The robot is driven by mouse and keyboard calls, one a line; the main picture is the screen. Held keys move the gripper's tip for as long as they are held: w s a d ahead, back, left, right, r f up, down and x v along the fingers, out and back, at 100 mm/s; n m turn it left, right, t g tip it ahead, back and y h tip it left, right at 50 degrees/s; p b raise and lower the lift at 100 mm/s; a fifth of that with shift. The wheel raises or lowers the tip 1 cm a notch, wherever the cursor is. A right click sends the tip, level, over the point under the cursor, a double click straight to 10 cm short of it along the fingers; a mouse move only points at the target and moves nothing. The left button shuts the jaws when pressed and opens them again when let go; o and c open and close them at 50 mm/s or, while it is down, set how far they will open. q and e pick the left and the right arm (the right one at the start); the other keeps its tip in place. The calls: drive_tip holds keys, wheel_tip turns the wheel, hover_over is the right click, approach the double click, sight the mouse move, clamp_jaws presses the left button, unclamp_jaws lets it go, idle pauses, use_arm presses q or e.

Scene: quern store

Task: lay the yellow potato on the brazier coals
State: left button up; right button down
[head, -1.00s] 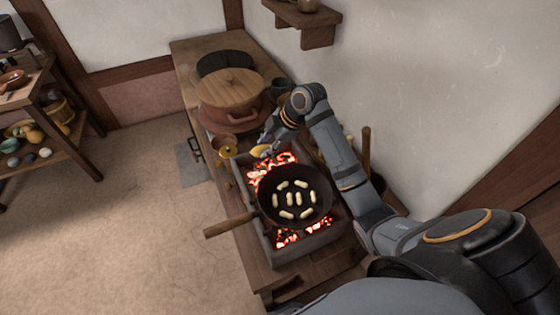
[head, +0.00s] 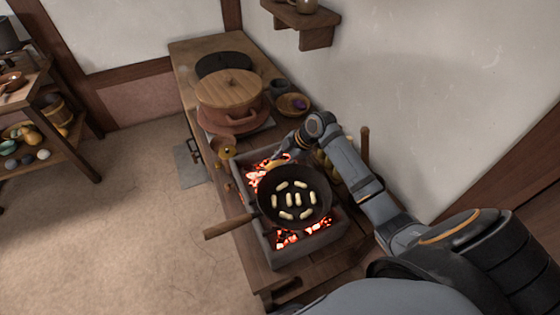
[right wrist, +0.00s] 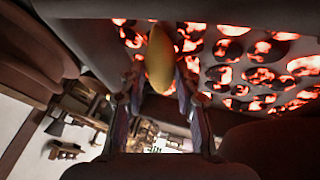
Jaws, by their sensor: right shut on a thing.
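The brazier (head: 310,248) is a grey rectangular trough of glowing coals (head: 256,178) on the wooden counter. A dark pan (head: 322,199) with several pale pieces in it covers its middle. My right gripper (head: 281,161) is at the brazier's far end, beyond the pan. It is shut on the yellow potato (head: 274,163), partly hidden in the head view. In the right wrist view the potato (right wrist: 160,60) sits between the fingertips, with the coals (right wrist: 230,75) behind it; I cannot tell whether it touches them. My left gripper is out of view.
A lidded clay pot (head: 230,98) stands behind the brazier, with a small yellow-brown vessel (head: 224,148) near its left side. A bowl with a purple item (head: 293,105) is near the wall.

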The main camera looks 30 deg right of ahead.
drive_tip(key=shift+f, duration=0.15)
drive_tip(key=c, duration=1)
unclamp_jaws()
drive_tip(key=shift+o, duration=0.2)
drive_tip(key=p+v, duration=0.1)
drive_tip(key=v, duration=1.1)
drive_tip(key=shift+r, duration=0.25)
